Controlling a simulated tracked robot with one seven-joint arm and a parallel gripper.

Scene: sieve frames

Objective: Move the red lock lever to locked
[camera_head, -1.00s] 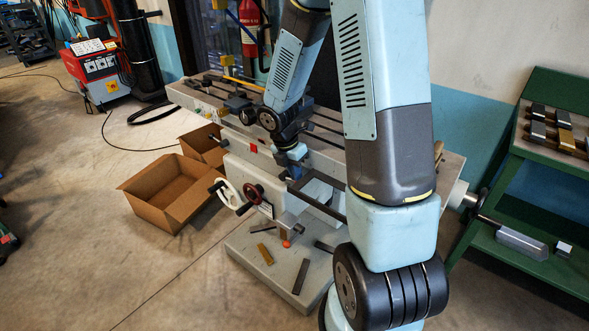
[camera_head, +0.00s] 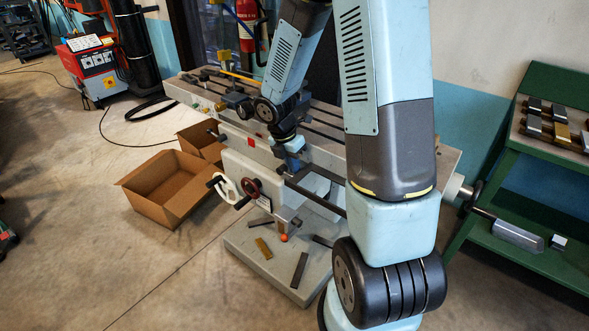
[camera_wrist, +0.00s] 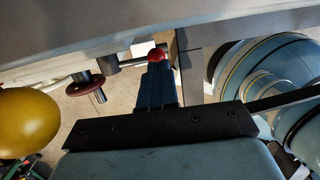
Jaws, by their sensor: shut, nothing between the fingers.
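The red lock lever's round red knob (camera_wrist: 157,55) shows in the wrist view just past my fingertips, with a grey rod running left from it. My gripper (camera_wrist: 157,66) is shut and empty, its dark fingers directed toward the knob. Whether they touch it is unclear. In the head view an orange-red ball (camera_head: 284,238) hangs below the milling machine's front; I cannot tell for certain that it is the same knob. My wrist is above it at the machine, and my fingertips are hard to make out there. No locked mark is readable.
A dark red handwheel (camera_head: 247,188) and a white handwheel (camera_head: 225,187) stand out from the machine's front. The machine table (camera_head: 325,122) lies behind my wrist. Loose bars lie on the machine base (camera_head: 265,257). A cardboard box (camera_head: 150,200) is on the floor at left.

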